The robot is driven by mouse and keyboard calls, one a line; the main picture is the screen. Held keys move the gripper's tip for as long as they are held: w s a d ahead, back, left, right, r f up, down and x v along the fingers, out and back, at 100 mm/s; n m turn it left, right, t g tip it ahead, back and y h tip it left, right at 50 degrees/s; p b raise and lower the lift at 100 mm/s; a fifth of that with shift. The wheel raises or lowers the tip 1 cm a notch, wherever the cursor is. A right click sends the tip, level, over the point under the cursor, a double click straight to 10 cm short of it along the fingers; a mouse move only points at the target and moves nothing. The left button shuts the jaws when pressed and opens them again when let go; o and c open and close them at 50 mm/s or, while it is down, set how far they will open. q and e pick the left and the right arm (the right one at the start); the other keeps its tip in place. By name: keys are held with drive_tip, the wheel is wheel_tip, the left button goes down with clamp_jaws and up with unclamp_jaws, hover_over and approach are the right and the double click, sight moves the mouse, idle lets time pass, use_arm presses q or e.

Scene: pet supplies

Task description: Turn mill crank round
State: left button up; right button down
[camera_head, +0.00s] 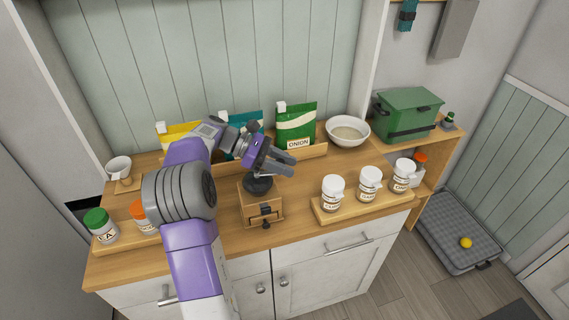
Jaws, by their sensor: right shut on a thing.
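The mill (262,208) stands on the wooden counter, with a wooden box body, a small drawer at the front and a dark round top (258,184). My right gripper (285,163) is just above and behind the dark top, its grey fingers pointing right. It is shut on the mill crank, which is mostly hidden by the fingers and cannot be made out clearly. My left gripper is out of view.
White-lidded jars (333,190) stand on a wooden tray to the right of the mill. A green-lidded jar (101,225) is at the left. Seed packets (296,124), a white bowl (347,131) and a green box (407,112) stand behind. A white cup (119,168) is far left.

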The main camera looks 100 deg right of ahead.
drive_tip(key=c, duration=0.8)
unclamp_jaws()
drive_tip(key=p+v, duration=0.1)
drive_tip(key=v, duration=0.6)
drive_tip(key=shift+w+d+r, duration=0.1)
drive_tip(key=shift+w+d, duration=0.05)
drive_tip(key=shift+w, duration=0.15)
